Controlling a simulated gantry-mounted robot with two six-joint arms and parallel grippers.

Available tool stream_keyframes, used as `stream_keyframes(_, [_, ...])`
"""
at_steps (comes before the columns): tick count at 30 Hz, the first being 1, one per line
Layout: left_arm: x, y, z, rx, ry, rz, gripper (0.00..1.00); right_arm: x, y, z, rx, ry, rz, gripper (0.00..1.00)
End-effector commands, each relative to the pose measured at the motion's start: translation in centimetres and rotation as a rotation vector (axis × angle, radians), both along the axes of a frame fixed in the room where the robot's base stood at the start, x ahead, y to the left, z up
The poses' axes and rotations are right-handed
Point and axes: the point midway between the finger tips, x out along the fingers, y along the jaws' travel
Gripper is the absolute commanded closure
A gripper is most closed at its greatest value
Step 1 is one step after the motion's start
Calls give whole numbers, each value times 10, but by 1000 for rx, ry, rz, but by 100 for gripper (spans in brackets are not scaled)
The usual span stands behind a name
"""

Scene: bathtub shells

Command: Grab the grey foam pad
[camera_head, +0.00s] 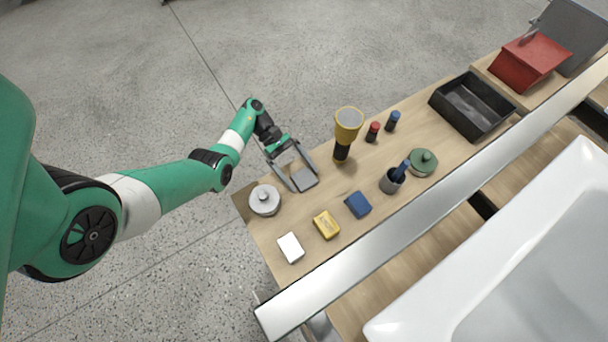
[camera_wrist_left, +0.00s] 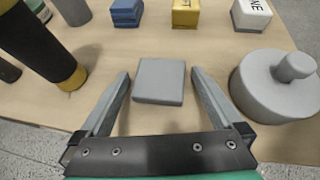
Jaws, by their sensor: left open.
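The grey foam pad (camera_head: 303,180) is a flat square block lying on the wooden bench near its far left end. It also shows in the left wrist view (camera_wrist_left: 159,80), lying flat between and a little beyond the fingers. My left gripper (camera_head: 303,180) is open, its two fingers on either side of the pad in the head view. In the left wrist view the left gripper (camera_wrist_left: 160,85) shows clear gaps between both fingers and the pad. Nothing is held. My right gripper is in neither view.
A round grey lidded piece (camera_head: 265,200) stands left of the pad. A yellow and black torch (camera_head: 346,130) stands to its right. White (camera_head: 291,248), yellow (camera_head: 326,225) and blue (camera_head: 358,204) blocks lie nearer the metal rail (camera_head: 380,240). A black tray (camera_head: 472,105) is farther right.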

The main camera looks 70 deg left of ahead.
Motion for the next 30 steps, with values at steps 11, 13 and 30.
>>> stream_keyframes(11, [0,1,0,0,0,0,56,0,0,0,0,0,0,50])
stream_keyframes(13, [0,1,0,0,0,1,67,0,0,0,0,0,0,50])
stream_keyframes(30, [3,-7,49,2,-2,-2,78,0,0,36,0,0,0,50])
